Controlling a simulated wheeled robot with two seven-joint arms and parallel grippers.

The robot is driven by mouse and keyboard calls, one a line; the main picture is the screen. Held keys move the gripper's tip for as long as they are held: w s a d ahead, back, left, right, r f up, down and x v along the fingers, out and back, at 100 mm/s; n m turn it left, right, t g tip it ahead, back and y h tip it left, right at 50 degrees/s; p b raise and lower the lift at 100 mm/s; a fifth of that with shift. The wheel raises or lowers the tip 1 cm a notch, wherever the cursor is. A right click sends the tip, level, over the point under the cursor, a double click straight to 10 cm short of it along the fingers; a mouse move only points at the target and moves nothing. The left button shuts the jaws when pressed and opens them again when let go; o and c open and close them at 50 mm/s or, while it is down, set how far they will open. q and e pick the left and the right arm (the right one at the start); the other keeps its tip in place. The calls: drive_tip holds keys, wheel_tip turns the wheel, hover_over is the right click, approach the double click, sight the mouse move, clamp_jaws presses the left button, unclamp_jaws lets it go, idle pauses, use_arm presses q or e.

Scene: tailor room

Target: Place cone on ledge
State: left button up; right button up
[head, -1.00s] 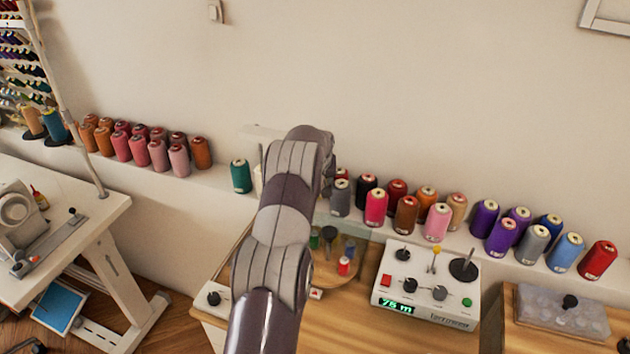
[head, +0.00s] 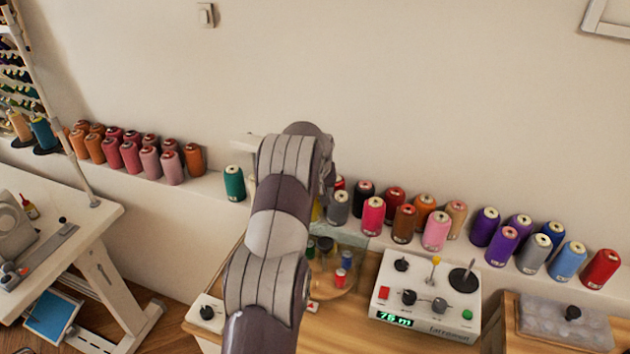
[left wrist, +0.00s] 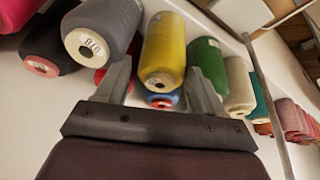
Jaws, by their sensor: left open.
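Cones of thread stand in rows on the white ledge (head: 212,186) along the wall. My left arm covers the middle of the ledge in the head view and hides its own gripper. In the left wrist view my left gripper (left wrist: 160,63) is open, and a yellow cone (left wrist: 167,42) shows between its fingertips. I cannot tell whether the fingers touch it. A blue cone (left wrist: 162,99) shows partly below the yellow one. A green cone (left wrist: 208,60) is just right of the right finger, and a grey cone (left wrist: 103,28) is left of the left finger. My right gripper is out of view.
A teal cone (head: 234,183) stands on the ledge left of my arm, with bare ledge beside it. Pink and orange cones crowd further left. A control box (head: 425,300) with knobs and a clear-lidded case (head: 562,320) stand below the ledge at right.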

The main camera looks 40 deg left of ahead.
use_arm(q)
drive_tip(key=v, duration=0.6)
drive_tip(key=s+d+m+g+h, duration=0.15)
drive_tip(key=s+d, duration=0.25)
drive_tip(key=d, duration=0.5)
drive_tip(key=s+d+m+t+h, duration=0.1)
drive_tip(key=s+d+m, duration=0.3)
drive_tip(key=d, duration=0.5)
drive_tip(key=s+d+f+m+g, duration=0.1)
drive_tip(key=s+d, duration=0.4)
drive_tip(key=s, duration=0.4)
drive_tip(key=s+d+f+m, duration=0.1)
drive_tip(key=s+d, duration=0.4)
drive_tip(key=s, duration=0.4)
drive_tip(key=shift+d+m+g, duration=0.2)
drive_tip(key=shift+m+g, duration=0.15)
drive_tip(key=shift+h, duration=0.25)
